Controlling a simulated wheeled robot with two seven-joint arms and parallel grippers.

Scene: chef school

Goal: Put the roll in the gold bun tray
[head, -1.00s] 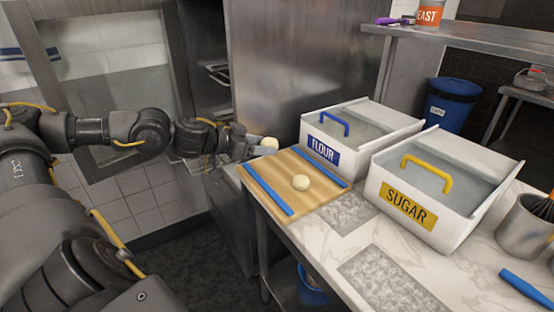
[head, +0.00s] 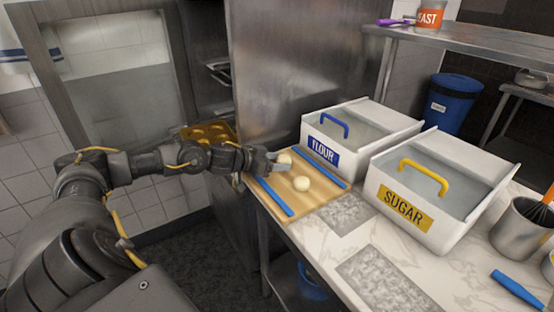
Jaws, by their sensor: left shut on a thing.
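My left gripper (head: 277,160) is shut on a pale round roll (head: 285,158) over the far left part of the wooden board (head: 318,196). I cannot tell whether this roll touches the board. A second pale roll (head: 301,184) sits on the board between two blue strips, just nearer than the gripped one. The gold bun tray (head: 219,128), with round cups, shows behind my left forearm, left of the counter; the arm hides its near part. My right gripper is not in view.
White flour (head: 362,121) and sugar (head: 447,190) bins stand right of the board. A metal cup (head: 520,228) and a blue-handled tool (head: 517,289) lie further right. A tall steel panel (head: 300,70) rises behind the board.

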